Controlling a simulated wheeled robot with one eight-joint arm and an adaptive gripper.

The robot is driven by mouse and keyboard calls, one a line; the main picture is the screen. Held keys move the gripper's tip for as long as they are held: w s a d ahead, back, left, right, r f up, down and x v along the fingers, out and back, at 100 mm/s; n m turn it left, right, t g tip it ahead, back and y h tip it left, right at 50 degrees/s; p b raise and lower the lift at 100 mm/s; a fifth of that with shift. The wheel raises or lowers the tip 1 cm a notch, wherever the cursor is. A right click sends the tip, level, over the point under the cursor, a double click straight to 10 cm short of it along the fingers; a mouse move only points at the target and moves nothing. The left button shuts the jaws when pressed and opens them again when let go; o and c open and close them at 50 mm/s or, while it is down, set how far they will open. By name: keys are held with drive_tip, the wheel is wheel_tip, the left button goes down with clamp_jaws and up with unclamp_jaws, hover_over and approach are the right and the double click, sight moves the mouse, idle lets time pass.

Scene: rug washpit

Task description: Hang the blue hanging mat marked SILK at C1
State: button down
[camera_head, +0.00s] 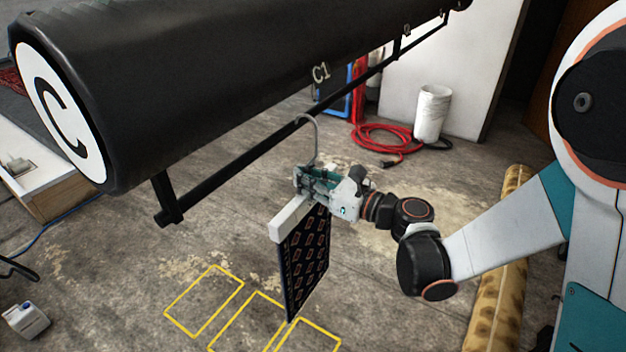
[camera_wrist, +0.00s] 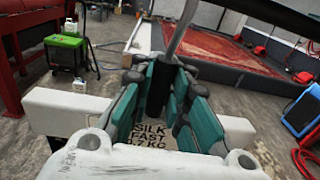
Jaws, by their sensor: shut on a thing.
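The blue hanging mat (camera_head: 305,262), dark blue with an orange pattern, hangs below a white bar (camera_head: 291,222). In the wrist view the white bar (camera_wrist: 60,110) carries a label (camera_wrist: 153,137) reading SILK, FAST and a weight in KG. My gripper (camera_head: 318,180) is shut on the mat's hanger stem just above the bar; the teal fingers (camera_wrist: 165,88) flank a dark sleeve on it. The grey hook (camera_head: 313,128) rises from my gripper and its curved top overlaps the black rail (camera_head: 250,157), left of the C1 mark (camera_head: 321,73). I cannot tell whether the hook rests on the rail.
Yellow floor outlines (camera_head: 205,300) lie below. A rolled tan rug (camera_head: 500,275) is at right. A red hose (camera_head: 385,138) and a white bucket (camera_head: 432,112) stand behind.

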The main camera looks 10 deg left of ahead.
drive_tip(key=x, duration=0.6)
drive_tip(key=shift+a+b, duration=0.2)
drive_tip(key=shift+b, duration=0.15)
idle(0.7)
drive_tip(key=shift+f, duration=0.1)
idle(0.3)
